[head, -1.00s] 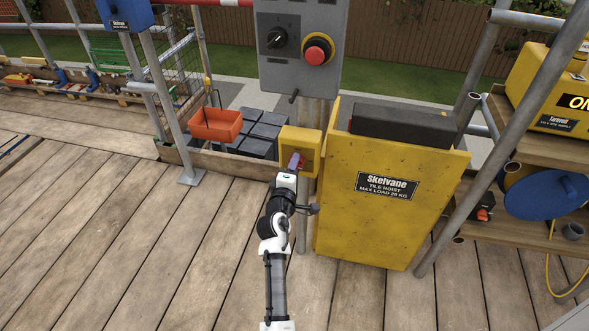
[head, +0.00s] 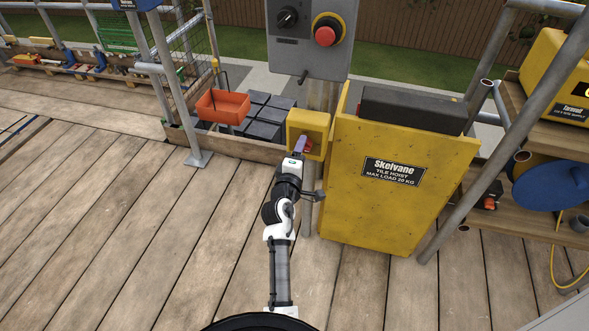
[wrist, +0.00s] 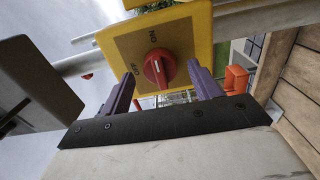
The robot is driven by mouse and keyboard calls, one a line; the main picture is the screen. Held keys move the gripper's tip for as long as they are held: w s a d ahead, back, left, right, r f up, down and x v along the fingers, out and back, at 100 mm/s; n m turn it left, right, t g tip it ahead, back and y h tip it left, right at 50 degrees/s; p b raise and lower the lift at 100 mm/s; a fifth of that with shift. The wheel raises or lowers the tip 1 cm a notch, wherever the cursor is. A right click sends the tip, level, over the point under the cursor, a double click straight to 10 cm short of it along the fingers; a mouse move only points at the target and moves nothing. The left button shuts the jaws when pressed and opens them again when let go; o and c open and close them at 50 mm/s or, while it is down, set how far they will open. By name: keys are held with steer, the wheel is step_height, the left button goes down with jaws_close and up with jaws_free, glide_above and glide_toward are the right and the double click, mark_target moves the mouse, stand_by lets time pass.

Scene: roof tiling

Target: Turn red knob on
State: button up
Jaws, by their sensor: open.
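The red knob (wrist: 159,70) is a round rotary switch on the front of a small yellow box (wrist: 185,30). The wrist view shows the labels "ON" and "OFF" near it, and a pale mark on the knob points roughly toward "ON" in that picture. My gripper (wrist: 163,88) is open, with one purple finger on each side of the knob; I cannot tell whether they touch it. In the head view the yellow box (head: 318,122) is on a post left of the yellow hoist cabinet, and my gripper (head: 304,145) is at its front, largely hiding the knob.
A grey panel (head: 340,55) with a black dial and a red button (head: 325,36) stands above. The yellow hoist cabinet (head: 390,205) is close on the right. An orange bin (head: 223,107) and dark blocks (head: 262,115) lie behind left. The plank deck is clear at left.

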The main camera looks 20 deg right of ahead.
steer(key=b+v, duration=0.2)
steer(key=v, duration=1)
steer(key=shift+s+a, duration=0.15)
steer(key=shift+s, duration=0.1)
